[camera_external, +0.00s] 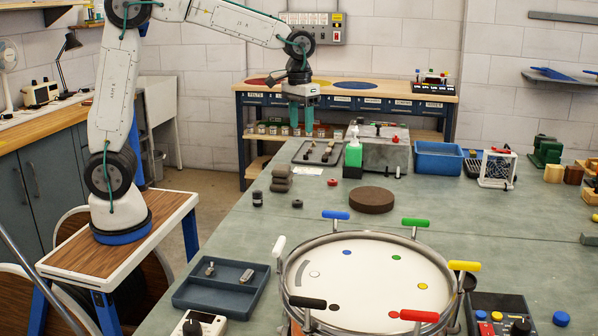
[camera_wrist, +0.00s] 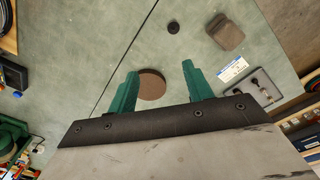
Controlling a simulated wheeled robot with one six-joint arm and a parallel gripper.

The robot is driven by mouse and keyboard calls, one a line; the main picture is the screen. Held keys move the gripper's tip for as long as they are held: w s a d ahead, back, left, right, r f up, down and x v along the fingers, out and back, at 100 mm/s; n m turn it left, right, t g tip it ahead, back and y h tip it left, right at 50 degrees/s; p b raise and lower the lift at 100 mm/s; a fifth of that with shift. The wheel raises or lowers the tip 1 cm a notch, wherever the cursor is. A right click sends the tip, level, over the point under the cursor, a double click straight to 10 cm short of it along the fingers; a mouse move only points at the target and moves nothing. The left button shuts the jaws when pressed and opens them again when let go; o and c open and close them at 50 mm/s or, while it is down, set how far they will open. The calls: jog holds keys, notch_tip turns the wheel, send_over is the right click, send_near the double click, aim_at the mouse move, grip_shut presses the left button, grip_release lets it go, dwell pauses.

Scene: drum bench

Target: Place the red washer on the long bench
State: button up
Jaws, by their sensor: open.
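A small red washer-like ring (camera_external: 332,182) lies on the long grey-green bench (camera_external: 240,225) in the external view, between a white label and a thick brown disc (camera_external: 372,199). I cannot make it out in the wrist view. My gripper (camera_external: 301,118) hangs above the far left part of the bench, over the tray area in the picture, pointing down. In the wrist view the green fingers of my gripper (camera_wrist: 158,70) are spread apart with nothing held. The brown disc (camera_wrist: 151,84) shows beyond and between them, on the bench below.
A green bottle (camera_external: 354,153), a tray (camera_external: 317,152) and a blue bin (camera_external: 438,158) stand farther back. A drum (camera_external: 370,280) with coloured handles fills the front.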

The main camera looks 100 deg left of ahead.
jog(key=s+d+r+m, duration=0.3)
jog(key=s+d+m, duration=0.2)
jog(key=s+d, duration=1.05)
jog(key=s+d+f+m, duration=0.2)
jog(key=s+d, duration=0.1)
jog(key=s, duration=0.3)
jog(key=s+d+f+m, duration=0.3)
jog(key=s+d, duration=0.1)
jog(key=s, duration=0.3)
jog(key=shift+s+t, duration=0.2)
jog(key=shift+t, duration=0.2)
